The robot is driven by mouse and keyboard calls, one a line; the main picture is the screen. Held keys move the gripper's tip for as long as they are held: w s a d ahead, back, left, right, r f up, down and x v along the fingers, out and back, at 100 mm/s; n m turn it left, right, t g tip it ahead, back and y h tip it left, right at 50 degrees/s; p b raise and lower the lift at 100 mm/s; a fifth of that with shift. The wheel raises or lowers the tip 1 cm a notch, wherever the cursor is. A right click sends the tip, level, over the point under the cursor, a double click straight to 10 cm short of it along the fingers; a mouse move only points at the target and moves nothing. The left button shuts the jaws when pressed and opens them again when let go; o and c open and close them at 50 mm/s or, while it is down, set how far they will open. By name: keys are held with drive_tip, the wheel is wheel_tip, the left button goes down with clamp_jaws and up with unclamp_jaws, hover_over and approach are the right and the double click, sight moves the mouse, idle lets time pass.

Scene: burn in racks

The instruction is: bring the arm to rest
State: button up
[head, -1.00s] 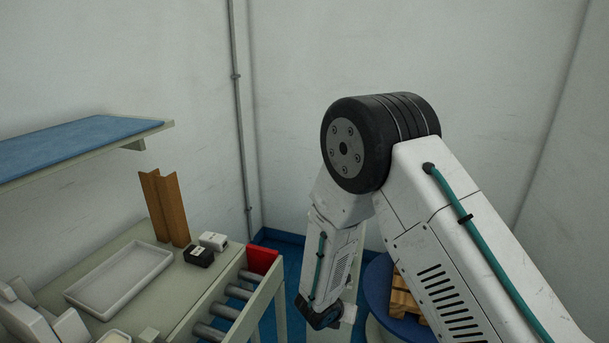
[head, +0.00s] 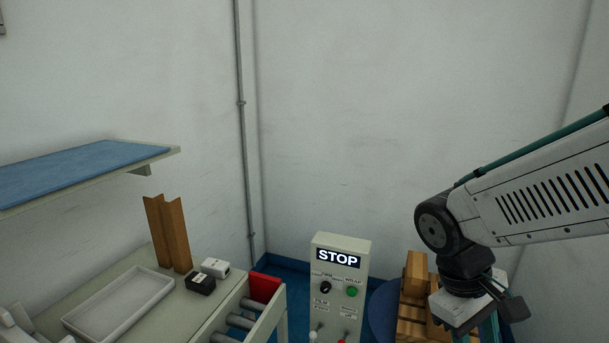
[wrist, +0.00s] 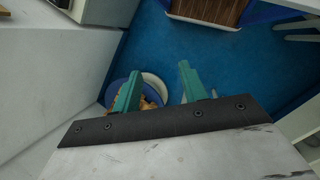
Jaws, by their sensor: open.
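My gripper (wrist: 160,90) is open and empty in the wrist view. Its two teal fingers stand apart, with blue floor and part of a round blue turntable (wrist: 117,91) below them. In the head view my arm comes in from the right edge and bends down at its wrist. The gripper (head: 491,330) hangs at the bottom right, near stacked brown boxes, and its fingertips are cut off by the frame.
A control box (head: 341,285) reading STOP stands at the centre. Brown boxes (head: 415,275) sit on the round blue turntable (head: 381,310). At left are a bench with a white tray (head: 120,304), two small boxes, a brown angle post (head: 168,232) and a blue-topped shelf (head: 80,168).

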drive_tip(key=s+r+m+t+y, duration=0.3)
drive_tip(key=s+r+m, duration=0.1)
drive_tip(key=s+r, duration=0.4)
drive_tip(key=shift+d+m+t+y, duration=0.2)
drive_tip(key=shift+m+t+y, duration=0.1)
idle(1.6)
